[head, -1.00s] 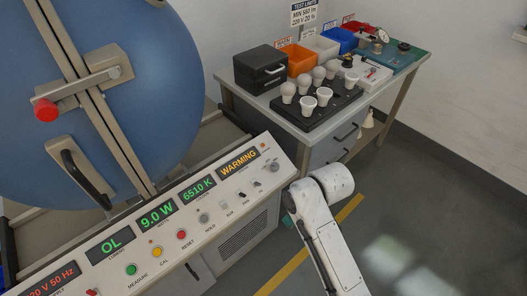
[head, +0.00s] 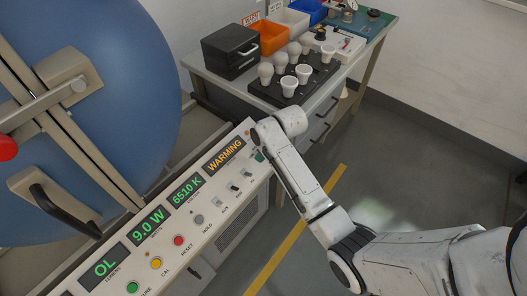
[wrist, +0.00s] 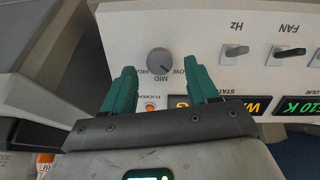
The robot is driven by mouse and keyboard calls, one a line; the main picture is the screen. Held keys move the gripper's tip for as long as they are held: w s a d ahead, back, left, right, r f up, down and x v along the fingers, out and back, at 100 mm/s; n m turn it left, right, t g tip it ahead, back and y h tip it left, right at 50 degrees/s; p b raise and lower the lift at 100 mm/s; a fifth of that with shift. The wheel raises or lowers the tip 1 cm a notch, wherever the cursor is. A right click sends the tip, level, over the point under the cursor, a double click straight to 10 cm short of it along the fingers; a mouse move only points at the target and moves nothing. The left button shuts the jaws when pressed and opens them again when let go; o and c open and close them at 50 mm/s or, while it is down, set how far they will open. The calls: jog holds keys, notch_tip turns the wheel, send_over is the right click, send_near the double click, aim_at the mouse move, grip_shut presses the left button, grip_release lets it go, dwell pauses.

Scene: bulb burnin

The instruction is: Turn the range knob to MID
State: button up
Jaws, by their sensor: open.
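In the wrist view the range knob (wrist: 160,61) is a round grey dial on the pale panel, with LOW, MID and HIGH lettering, upside down here, beside it. I cannot tell for sure which label its mark points at. My gripper (wrist: 159,70) is open, with one teal finger on each side of the knob in the picture. No contact is visible, and the distance to the panel is hard to judge. In the head view my gripper (head: 259,156) is at the panel's far right end, mostly behind my wrist, which hides the knob.
In the wrist view a FAN switch (wrist: 284,54) and an Hz switch (wrist: 234,51) are right of the knob. A bench with bulbs (head: 266,73) stands behind.

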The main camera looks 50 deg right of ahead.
jog(key=shift+x, duration=1.05)
jog(key=shift+c, duration=0.4)
jog(key=c, duration=1)
jog(key=shift+o, duration=0.2)
jog(key=m+p, duration=0.3)
jog(key=shift+r+m, duration=0.2)
jog(key=shift+m, duration=0.1)
jog(key=m+p, duration=0.1)
jog(key=m, duration=0.2)
jog(key=m+p, duration=0.2)
jog(key=m, duration=0.1)
jog(key=shift+d+f+y, duration=0.15)
jog(key=shift+y, duration=0.25)
